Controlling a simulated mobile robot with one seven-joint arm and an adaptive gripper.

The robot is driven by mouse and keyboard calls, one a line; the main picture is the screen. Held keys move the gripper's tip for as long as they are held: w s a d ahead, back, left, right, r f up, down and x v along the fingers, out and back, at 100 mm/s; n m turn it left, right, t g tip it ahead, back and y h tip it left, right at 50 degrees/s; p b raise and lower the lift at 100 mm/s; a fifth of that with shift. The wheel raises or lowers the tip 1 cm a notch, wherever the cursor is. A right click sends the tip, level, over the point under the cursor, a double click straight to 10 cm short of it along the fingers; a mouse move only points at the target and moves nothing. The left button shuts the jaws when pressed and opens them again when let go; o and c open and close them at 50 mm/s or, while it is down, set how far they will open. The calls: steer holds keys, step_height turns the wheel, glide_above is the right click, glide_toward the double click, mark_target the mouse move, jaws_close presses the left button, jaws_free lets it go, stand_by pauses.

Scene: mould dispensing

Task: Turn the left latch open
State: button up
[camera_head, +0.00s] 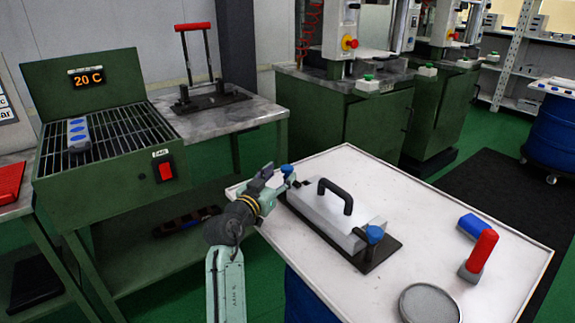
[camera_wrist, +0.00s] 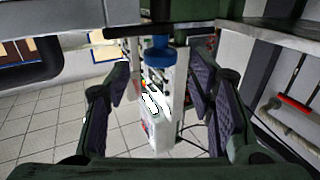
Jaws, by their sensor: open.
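The mould (camera_head: 326,216) is a grey block with a black arched handle (camera_head: 337,190), lying on a black base plate (camera_head: 375,258) on the white table. Its left latch has a blue knob (camera_head: 286,169) at the far left end of the plate. A second blue-knobbed latch (camera_head: 374,233) stands at the near right end. My gripper (camera_head: 274,182) is right beside the left latch, partly hiding it. In the wrist view my gripper (camera_wrist: 158,85) is open. The blue knob (camera_wrist: 160,48) shows between the fingers, a little beyond them. I cannot tell whether the fingers touch it.
The white table (camera_head: 430,200) also holds a blue block (camera_head: 471,226), a red-handled tool (camera_head: 481,252) and a round grey dish (camera_head: 429,304) at the right. A green grill heater (camera_head: 100,165) reading 20 C stands at the left. Green machine cabinets (camera_head: 350,125) stand behind.

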mark_target(284, 170)
steer(key=p+x, duration=0.1)
steer(key=x, duration=0.4)
steer(key=c, duration=1.1)
steer(key=shift+c, duration=0.2)
